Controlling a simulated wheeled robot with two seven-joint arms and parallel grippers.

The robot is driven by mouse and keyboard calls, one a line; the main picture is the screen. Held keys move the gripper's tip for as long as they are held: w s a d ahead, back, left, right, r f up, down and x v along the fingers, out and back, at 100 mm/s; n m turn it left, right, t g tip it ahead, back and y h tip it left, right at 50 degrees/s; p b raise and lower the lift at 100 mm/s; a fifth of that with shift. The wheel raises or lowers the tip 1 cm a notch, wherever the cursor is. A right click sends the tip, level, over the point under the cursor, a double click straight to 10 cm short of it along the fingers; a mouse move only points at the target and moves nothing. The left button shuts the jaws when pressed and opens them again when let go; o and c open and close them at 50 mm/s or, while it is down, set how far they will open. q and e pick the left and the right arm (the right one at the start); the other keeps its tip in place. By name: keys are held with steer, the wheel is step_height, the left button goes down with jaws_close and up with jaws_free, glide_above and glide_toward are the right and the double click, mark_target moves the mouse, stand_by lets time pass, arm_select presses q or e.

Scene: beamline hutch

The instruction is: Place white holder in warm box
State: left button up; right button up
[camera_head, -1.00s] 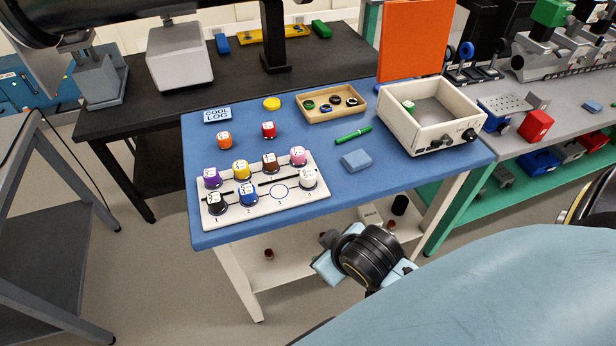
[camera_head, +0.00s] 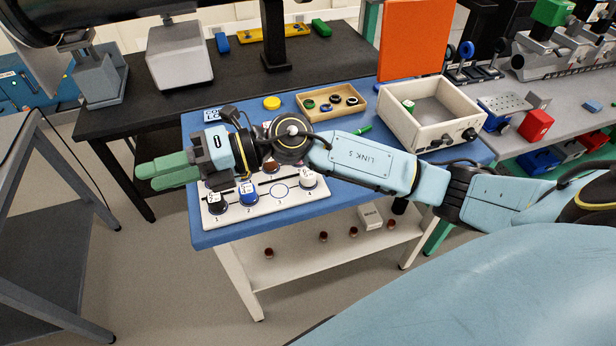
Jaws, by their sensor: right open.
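The white holder (camera_head: 309,179) stands upright at place 4 on the white numbered board (camera_head: 290,206), on the blue table mat. The warm box (camera_head: 400,130) is likely the cream open-topped box with the raised orange lid (camera_head: 412,40), at the right of the table. A small green-and-white item (camera_head: 408,105) sits inside it. My right gripper (camera_head: 147,177) has green fingers and points left, past the table's left edge. It is open, with nothing visible in it, well left of the white holder. My left gripper is not in view.
A blue holder (camera_head: 248,194) and a black holder (camera_head: 217,204) stand on the board's front row. My right arm hides most of the back row. A wooden tray (camera_head: 352,110) with small rings lies behind. A grey side table (camera_head: 40,230) stands at left.

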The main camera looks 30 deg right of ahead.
steer(key=w+d+f+n+g+h, duration=0.2)
steer(key=d+f+n+g+h, duration=0.15)
steer(key=d+f+h, duration=0.3)
steer(key=h, duration=1.1)
glide_above(308, 173)
steer(key=shift+g, duration=0.25)
step_height(308, 173, down, 10)
steer(key=shift+w+r, duration=0.1)
steer(key=shift+r, duration=0.05)
steer(key=shift+f+p, duration=0.35)
steer(key=shift+f, duration=2.7)
steer(key=shift+c, duration=0.3)
steer(key=c, duration=0.7)
